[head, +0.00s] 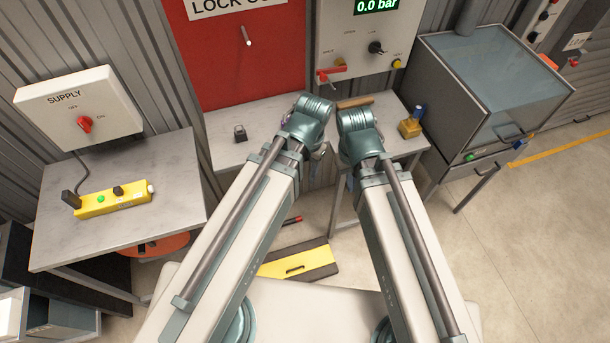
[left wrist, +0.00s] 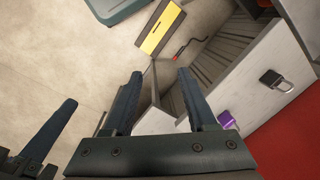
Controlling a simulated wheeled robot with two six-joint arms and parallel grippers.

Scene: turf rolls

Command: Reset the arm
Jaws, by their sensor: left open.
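Both my arms reach forward over the benches in the head view, their wrists close together. My left gripper (left wrist: 158,88) shows in the left wrist view with its two dark fingers apart and nothing between them. It points down past a bench edge toward the floor. In the head view it is mostly hidden behind its own wrist. My right gripper (head: 350,181) is partly hidden under its wrist in the head view, so its jaw opening is unclear. Dark fingers at the left of the left wrist view may belong to it.
A padlock (left wrist: 272,79) lies on the bench below the red board (head: 243,50). A pressure panel (head: 368,35) and glazed cabinet (head: 490,85) are right. A yellow-black case (head: 300,264) lies low.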

